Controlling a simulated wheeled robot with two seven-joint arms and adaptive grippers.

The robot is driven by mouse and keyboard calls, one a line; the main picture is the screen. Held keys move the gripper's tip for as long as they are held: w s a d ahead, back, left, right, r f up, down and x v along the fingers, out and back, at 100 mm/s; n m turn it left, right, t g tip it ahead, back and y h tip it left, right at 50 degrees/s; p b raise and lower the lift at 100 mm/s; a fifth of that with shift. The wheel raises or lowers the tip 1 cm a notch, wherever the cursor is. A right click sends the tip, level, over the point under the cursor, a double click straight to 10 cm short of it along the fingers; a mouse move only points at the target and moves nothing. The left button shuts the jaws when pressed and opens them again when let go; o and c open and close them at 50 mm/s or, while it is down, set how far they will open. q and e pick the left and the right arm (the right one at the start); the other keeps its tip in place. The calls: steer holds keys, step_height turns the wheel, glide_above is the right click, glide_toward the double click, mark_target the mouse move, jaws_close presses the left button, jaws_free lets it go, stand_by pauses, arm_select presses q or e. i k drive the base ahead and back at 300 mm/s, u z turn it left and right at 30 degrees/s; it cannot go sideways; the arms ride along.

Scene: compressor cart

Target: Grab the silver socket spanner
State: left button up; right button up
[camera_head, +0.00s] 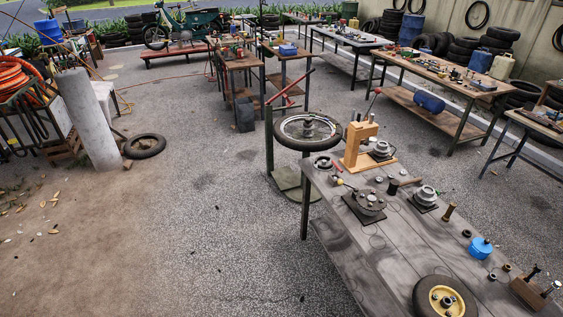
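I cannot pick out a silver socket spanner for certain. On the near grey table (385,262), a wooden block (527,293) at the right edge of the view holds small upright metal tools (552,288) with silver and dark parts. They are too small to tell whether one is a socket spanner. Neither my left nor my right gripper is in view.
The near table also holds a yellow-hubbed wheel (445,300), a blue container (480,248), a wooden stand (357,145) and round metal parts (370,202). A wheel on a stand (308,131) is at its far end. Gravel ground (215,220) to the left is mostly clear.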

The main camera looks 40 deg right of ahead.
mark_target(337, 167)
steer(key=u, duration=0.2)
steer(key=i, duration=0.9)
steer(key=z, duration=0.6)
steer(key=i, duration=0.75)
steer(key=z, duration=0.85)
